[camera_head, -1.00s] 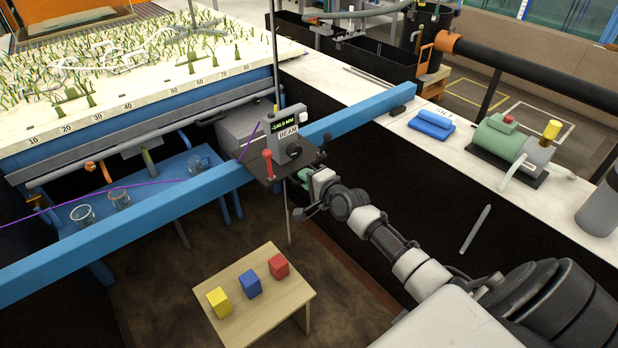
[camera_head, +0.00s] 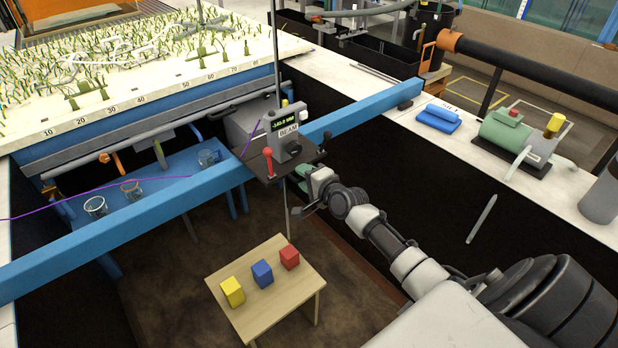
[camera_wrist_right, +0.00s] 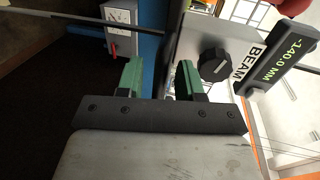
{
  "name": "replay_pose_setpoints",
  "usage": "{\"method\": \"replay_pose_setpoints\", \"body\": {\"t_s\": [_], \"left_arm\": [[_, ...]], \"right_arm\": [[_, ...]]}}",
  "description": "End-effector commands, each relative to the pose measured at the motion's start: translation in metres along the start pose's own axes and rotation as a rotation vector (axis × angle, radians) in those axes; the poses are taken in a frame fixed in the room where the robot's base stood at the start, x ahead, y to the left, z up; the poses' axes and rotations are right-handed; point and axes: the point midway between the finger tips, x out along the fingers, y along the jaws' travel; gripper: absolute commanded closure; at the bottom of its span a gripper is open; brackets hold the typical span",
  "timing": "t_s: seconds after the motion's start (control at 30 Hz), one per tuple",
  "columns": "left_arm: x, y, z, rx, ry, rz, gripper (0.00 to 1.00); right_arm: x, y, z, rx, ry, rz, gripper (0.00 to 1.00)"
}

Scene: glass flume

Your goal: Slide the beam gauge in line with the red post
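The beam gauge (camera_head: 289,133) is a grey box marked BEAM on a dark plate, riding on the blue beam (camera_head: 140,217). Its display reads -140.0 MM in the right wrist view (camera_wrist_right: 291,62). A thin vertical rod passes through it. My right gripper (camera_head: 303,175) is at the plate's near right side. Its green fingers (camera_wrist_right: 160,80) stand apart, with the dark plate edge close by. My left gripper is out of view.
A wooden stool (camera_head: 265,300) with yellow, blue and red blocks stands below the beam. Glass beakers (camera_head: 95,207) sit on a blue shelf at left. A blue item (camera_head: 437,118) and green pump (camera_head: 507,130) lie on the right ledge. The beam is clear left of the gauge.

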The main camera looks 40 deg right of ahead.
Motion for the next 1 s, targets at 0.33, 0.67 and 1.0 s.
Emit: {"method": "replay_pose_setpoints", "body": {"t_s": [0.33,0.67,1.0], "left_arm": [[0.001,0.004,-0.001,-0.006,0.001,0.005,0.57],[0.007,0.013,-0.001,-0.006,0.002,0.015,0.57],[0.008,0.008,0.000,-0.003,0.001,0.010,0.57]], "right_arm": [[-0.049,0.002,0.001,0.000,0.000,0.001,0.63],[-0.100,0.001,0.002,-0.002,0.000,0.003,0.63],[-0.108,-0.001,0.002,-0.002,0.001,0.001,0.63]]}}
